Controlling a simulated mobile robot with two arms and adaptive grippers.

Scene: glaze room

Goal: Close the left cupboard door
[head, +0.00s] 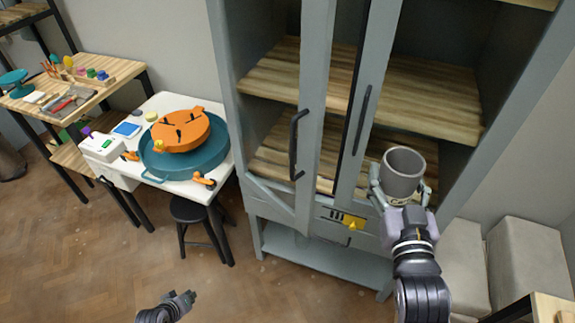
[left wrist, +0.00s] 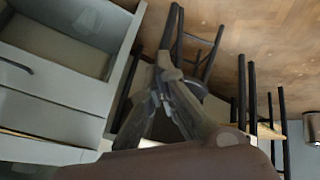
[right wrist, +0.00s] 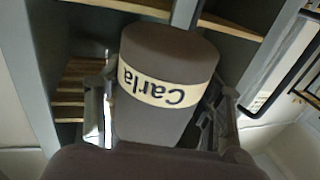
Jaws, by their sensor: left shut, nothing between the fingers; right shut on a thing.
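The grey cupboard (head: 228,100) stands at centre right in the head view. Its left door (head: 318,90) has a dark handle (head: 296,145); the door stands ajar, its lower rail slanting outward from the cupboard front. The right door's handle (head: 362,120) is beside it; I cannot tell whether that door is fully shut. My left gripper (head: 190,298) is shut and empty, low in front and left of the cupboard, apart from the door. My right gripper (head: 403,195) is shut on a grey cup (head: 404,165), labelled "Carla" in the right wrist view (right wrist: 165,88), before the right door.
A white table (head: 160,107) with a teal basin (head: 215,150) and orange disc (head: 183,133) stands left of the cupboard. A black stool (head: 190,210) is beside it. Grey padded seats (head: 535,255) are at right. Floor in front is clear.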

